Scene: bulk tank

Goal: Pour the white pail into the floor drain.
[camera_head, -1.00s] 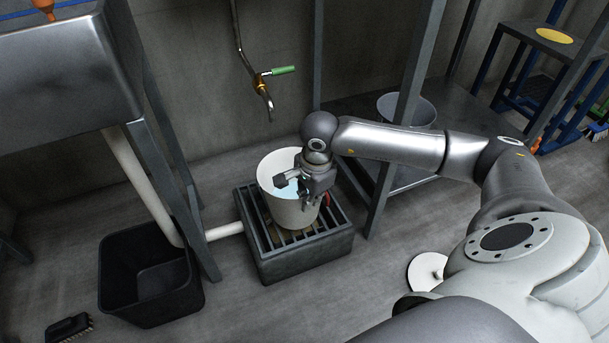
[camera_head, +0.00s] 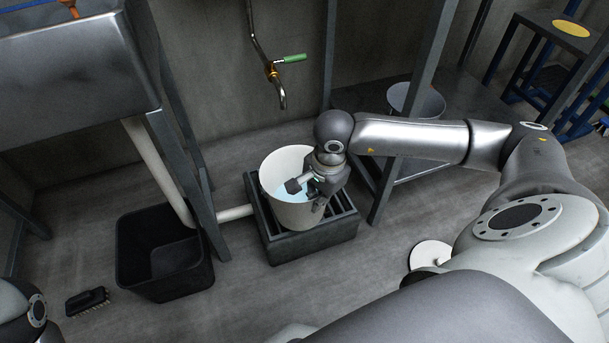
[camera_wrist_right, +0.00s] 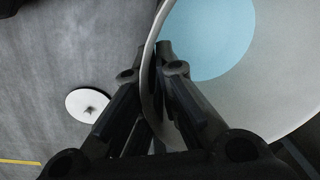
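The white pail (camera_head: 282,213), with light blue liquid inside, stands upright or nearly so over a dark slatted grate box (camera_head: 318,238). This box, with a white pipe running to it, looks like the floor drain. I cannot tell whether the pail's base touches the slats. My right gripper (camera_head: 308,184) is at the pail's right rim. In the right wrist view the pail's wall (camera_wrist_right: 270,95) runs between the two dark fingers (camera_wrist_right: 158,85), which are closed on the rim. My left gripper is out of view; only part of my left arm shows at lower left.
A black bin (camera_head: 165,265) and a brush (camera_head: 88,301) are on the floor at left. A tap with a green handle (camera_head: 292,59) hangs behind the pail. A white lid (camera_head: 430,254) lies on the floor.

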